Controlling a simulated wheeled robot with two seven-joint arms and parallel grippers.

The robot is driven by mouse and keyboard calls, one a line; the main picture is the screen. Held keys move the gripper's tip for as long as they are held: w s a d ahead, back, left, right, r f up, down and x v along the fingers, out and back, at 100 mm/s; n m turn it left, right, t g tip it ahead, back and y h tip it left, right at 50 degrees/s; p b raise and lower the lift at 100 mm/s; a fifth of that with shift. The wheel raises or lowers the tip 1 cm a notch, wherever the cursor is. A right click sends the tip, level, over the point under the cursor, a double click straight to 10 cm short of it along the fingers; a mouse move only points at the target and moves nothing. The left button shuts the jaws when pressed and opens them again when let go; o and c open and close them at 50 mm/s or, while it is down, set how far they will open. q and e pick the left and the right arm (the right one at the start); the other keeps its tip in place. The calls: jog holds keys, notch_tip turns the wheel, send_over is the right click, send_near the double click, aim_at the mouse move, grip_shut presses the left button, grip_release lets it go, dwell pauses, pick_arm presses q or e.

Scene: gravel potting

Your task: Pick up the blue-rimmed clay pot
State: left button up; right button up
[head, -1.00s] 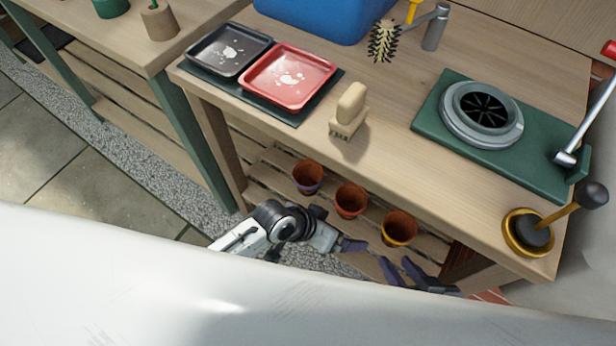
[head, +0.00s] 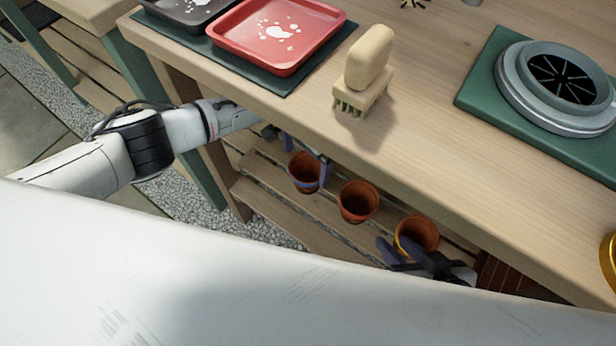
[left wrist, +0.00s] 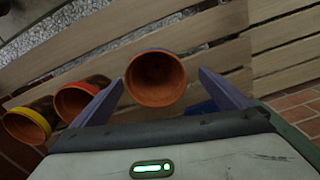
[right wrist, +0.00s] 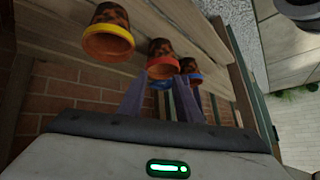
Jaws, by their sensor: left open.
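The blue-rimmed clay pot (head: 304,170) stands on the slatted lower shelf, leftmost of three pots in the head view. My left gripper (head: 306,158) is open, with one finger on each side of this pot. In the left wrist view the pot (left wrist: 156,78) shows its open mouth between the spread fingers (left wrist: 160,88); I cannot tell whether they touch it. My right gripper (head: 400,250) is by the yellow-rimmed pot. Its fingers (right wrist: 159,90) stand apart in the right wrist view, with no pot held between them. The blue-rimmed pot (right wrist: 192,68) shows beyond them, partly hidden.
The red-rimmed pot (head: 358,201) and yellow-rimmed pot (head: 417,232) stand in a row to the right. The bench top (head: 430,150) overhangs the shelf. On it are a red tray (head: 305,50), a brush (head: 368,70) and a green board (head: 485,92). A table leg (head: 205,165) stands left.

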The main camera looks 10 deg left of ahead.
aim_at(307, 175)
pick_arm(q)
jog(key=shift+f, duration=0.75)
jog(key=f+b, duration=0.2)
jog(key=f, duration=0.1)
jog(key=f+b, duration=0.1)
jog(key=shift+s+d+f, duration=0.2)
jog(key=shift+d+f, duration=0.05)
jog(key=shift+f, duration=0.2)
pick_arm(e)
jog(key=shift+w+a+n+y, duration=0.15)
jog(key=shift+a+y, duration=0.1)
jog(key=shift+a, duration=0.3)
jog(key=shift+w+a+n+y, duration=0.15)
jog(key=shift+a+y, duration=0.1)
jog(key=shift+a, duration=0.25)
pick_arm(q)
jog(key=shift+c, duration=0.3)
jog(key=c, duration=1.3)
